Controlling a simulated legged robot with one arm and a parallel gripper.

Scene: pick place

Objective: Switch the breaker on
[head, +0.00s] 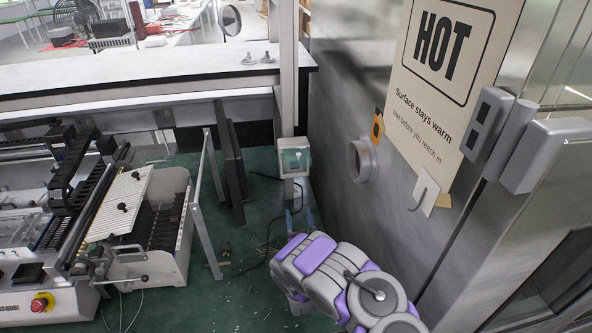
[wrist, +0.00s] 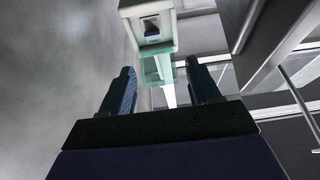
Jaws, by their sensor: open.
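The breaker box (head: 294,140) is a small pale box with a greenish front, on the post at the far end of the grey wall in the head view. In the wrist view the pale box (wrist: 126,10) shows at the top, with a dark switch-like part (wrist: 151,28) in its opening. A clear teal piece (wrist: 160,69) shows just below it, between the fingers in the picture. My gripper (wrist: 163,82) is open, its two dark blue fingers apart with nothing seen held. I cannot tell the switch's position or whether a finger touches the box.
The grey wall with a HOT sign (head: 440,50), a round port (head: 361,160) and a hook (head: 424,190) stands to the right of the box. A machine bench (head: 150,265) is at left. A black cable (head: 262,262) lies on the green floor.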

